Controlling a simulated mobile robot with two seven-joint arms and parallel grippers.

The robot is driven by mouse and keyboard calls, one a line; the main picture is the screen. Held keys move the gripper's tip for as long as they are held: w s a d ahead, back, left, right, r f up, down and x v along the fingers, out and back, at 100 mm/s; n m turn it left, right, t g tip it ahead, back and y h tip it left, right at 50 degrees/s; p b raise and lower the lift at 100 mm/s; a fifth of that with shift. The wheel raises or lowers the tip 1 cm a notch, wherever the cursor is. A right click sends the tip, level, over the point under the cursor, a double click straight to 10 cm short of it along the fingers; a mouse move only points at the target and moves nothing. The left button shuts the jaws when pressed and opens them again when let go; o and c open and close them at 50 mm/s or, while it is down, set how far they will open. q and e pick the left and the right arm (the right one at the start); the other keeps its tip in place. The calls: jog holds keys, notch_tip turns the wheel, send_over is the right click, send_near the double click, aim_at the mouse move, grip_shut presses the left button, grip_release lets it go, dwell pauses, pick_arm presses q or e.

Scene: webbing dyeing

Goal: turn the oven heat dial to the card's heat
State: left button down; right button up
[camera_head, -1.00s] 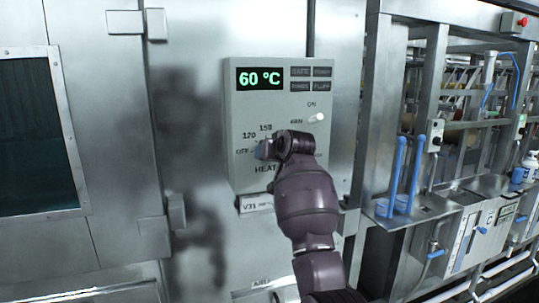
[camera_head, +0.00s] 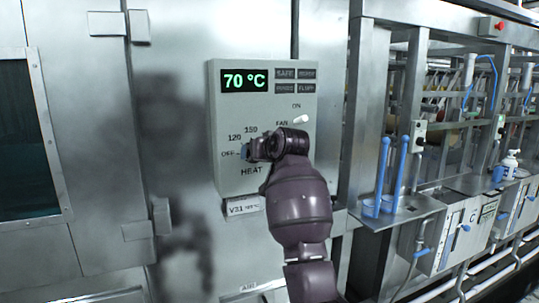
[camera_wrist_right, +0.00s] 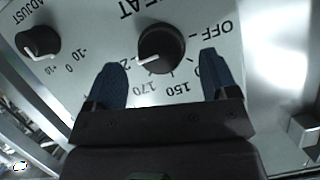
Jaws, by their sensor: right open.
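The oven control panel (camera_head: 225,180) shows a green display (camera_head: 247,79) reading 70 °C. The black heat dial (camera_wrist_right: 160,48) lies between the two blue fingertips of my right gripper (camera_wrist_right: 164,80) in the right wrist view. The fingers are open, with gaps to the dial. Its white pointer mark points at a label starting with 2, partly hidden by a finger; 170, 150 and OFF are readable round it. In the head view my right gripper (camera_head: 247,151) covers the dial. No readable heat card shows, and my left gripper is out of view.
A smaller ADJUST dial (camera_wrist_right: 38,41) sits beside the heat dial. A white fan switch (camera_head: 300,119) is above my right wrist. A V31 label (camera_head: 243,206) hangs under the panel. Blue-handled tools (camera_head: 392,170) stand in a tray to the right.

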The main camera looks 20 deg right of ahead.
jog(key=b+v, duration=0.1)
jog(key=v, duration=0.6)
dwell(0.4)
notch_tip(320, 180, up, 6)
jog(key=t, duration=0.5)
jog(key=s+f+n, duration=0.1)
jog(key=s+f, duration=0.3)
jog(key=f, duration=0.7)
jog(key=s+d+f+n+h, duration=0.1)
jog(key=s+f, duration=0.2)
jog(key=f, duration=0.8)
jog(key=s+f+n, duration=0.1)
jog(key=s+f, duration=0.3)
jog(key=f, duration=0.6)
jog(key=s+d+f+g+b, duration=0.1)
jog(key=s+f+g, duration=0.5)
jog(key=s+f, duration=2.1)
jog(key=shift+s+d+m+g+h, duration=0.35)
jog(key=shift+d+m+g+h, duration=0.05)
jog(key=shift+d, duration=0.3)
